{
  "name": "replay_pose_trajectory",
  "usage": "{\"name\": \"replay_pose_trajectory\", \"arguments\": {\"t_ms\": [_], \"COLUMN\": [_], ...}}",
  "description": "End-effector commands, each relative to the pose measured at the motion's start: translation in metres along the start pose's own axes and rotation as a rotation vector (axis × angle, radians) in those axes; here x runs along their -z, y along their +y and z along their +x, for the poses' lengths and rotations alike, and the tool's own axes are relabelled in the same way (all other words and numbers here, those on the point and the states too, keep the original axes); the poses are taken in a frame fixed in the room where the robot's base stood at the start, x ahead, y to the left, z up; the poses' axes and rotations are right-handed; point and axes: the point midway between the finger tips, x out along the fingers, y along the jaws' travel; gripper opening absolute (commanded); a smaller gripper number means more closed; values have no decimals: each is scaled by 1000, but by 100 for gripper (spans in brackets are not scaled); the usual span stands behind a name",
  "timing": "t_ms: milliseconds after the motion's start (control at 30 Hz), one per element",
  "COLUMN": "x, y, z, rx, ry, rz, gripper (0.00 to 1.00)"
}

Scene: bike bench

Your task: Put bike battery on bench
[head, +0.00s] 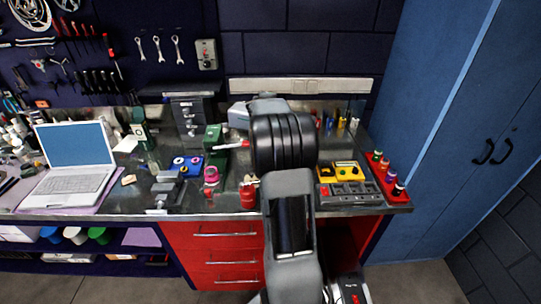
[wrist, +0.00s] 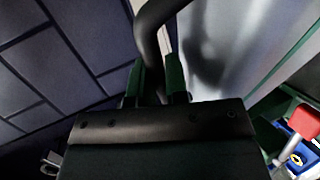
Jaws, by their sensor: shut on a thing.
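My gripper (wrist: 160,80) shows in the wrist view, with its two green-and-black fingers closed on a dark curved bar (wrist: 150,30). This bar looks like the handle of the bike battery; the rest of the battery is not clearly visible. In the head view my arm stands in front of the bench and hides the gripper and what it holds. The bench (head: 125,192) has a dark top and red drawers below.
An open laptop (head: 75,160) stands at the left. Blue and yellow trays (head: 348,172), a vise (head: 168,188) and a red rack of small bottles (head: 388,174) crowd the top. A blue cabinet (head: 440,120) stands right of the bench. Bare patches lie near the front edge.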

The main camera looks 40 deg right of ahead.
Motion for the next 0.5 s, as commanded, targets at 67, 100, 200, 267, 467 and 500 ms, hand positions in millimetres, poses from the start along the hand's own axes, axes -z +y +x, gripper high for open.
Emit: {"name": "replay_pose_trajectory", "arguments": {"t_ms": [67, 100, 200, 267, 467, 500], "x": [0, 2, 6, 7, 5, 4], "y": [-6, -10, -17, -27, -47, -50], "z": [3, 3, 5, 8, 15, 16], "rx": [-12, -11, -13, -12, -12, -13], "ry": [0, 2, 8, 10, 9, 8], "rz": [0, 0, -2, -4, -3, -2], "gripper": [0, 0, 0, 0, 0, 0]}}
